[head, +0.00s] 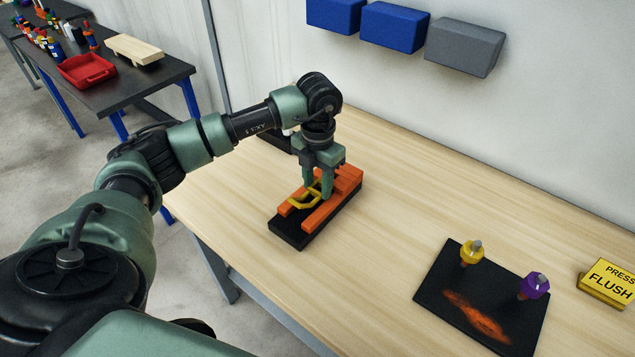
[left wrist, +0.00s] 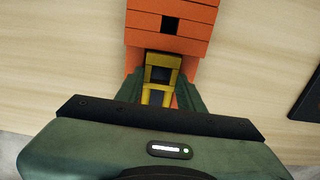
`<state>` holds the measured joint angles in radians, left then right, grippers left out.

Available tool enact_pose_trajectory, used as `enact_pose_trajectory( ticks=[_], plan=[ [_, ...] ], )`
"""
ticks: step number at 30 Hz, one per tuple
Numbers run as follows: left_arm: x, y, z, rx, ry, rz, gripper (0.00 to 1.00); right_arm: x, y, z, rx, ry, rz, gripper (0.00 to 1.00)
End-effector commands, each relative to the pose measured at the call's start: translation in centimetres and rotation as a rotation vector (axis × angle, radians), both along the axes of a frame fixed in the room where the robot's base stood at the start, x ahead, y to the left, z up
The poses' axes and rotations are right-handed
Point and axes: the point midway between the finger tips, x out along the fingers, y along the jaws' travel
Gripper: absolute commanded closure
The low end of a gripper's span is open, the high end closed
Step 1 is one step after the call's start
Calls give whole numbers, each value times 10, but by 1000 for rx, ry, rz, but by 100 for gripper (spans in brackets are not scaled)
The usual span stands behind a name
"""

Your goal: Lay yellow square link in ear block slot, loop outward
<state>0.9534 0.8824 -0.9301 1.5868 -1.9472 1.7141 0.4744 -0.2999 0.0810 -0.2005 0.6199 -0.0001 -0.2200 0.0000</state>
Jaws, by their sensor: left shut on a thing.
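The yellow square link (head: 303,203) is between the fingers of my left gripper (head: 319,191), which is shut on it. The orange ear block (head: 335,199) lies on a black base (head: 290,235) on the wooden table. The link is at the block's channel, with one end toward the near left; whether it touches the slot floor I cannot tell. In the left wrist view the link (left wrist: 161,68) shows as a yellow frame with a crossbar, against the orange block (left wrist: 171,36), which has a small dark square opening. My right gripper is not in view.
A black mat (head: 440,290) at the right holds a yellow piece (head: 470,252) and a purple piece (head: 534,286). A yellow sign block (head: 608,284) stands beside it. Blue and grey bins (head: 465,48) hang on the wall. The table between block and mat is clear.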

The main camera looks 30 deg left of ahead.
Motion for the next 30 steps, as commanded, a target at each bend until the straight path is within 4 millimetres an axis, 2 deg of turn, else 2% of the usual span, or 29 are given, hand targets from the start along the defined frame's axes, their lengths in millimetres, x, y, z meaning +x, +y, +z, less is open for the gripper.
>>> enact_pose_trajectory(
  ticks=[10, 11, 13, 14, 24, 26, 30],
  plan=[
    [0, 0, -10, 0, 0, 0, 100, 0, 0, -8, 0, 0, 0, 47],
    [0, 0, -10, 0, -1, 0, 59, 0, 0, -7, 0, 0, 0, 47],
    [0, 0, -9, -1, 0, 0, 40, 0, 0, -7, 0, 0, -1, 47],
    [0, 0, -9, -1, 0, 0, 37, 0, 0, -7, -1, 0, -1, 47],
    [0, 0, -7, 0, -1, 0, 37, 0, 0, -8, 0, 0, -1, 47],
    [1, 0, -2, -1, -3, 0, 37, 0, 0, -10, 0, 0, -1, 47],
    [1, 0, 20, 0, -6, -1, 37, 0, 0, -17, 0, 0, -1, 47]
  ],
)
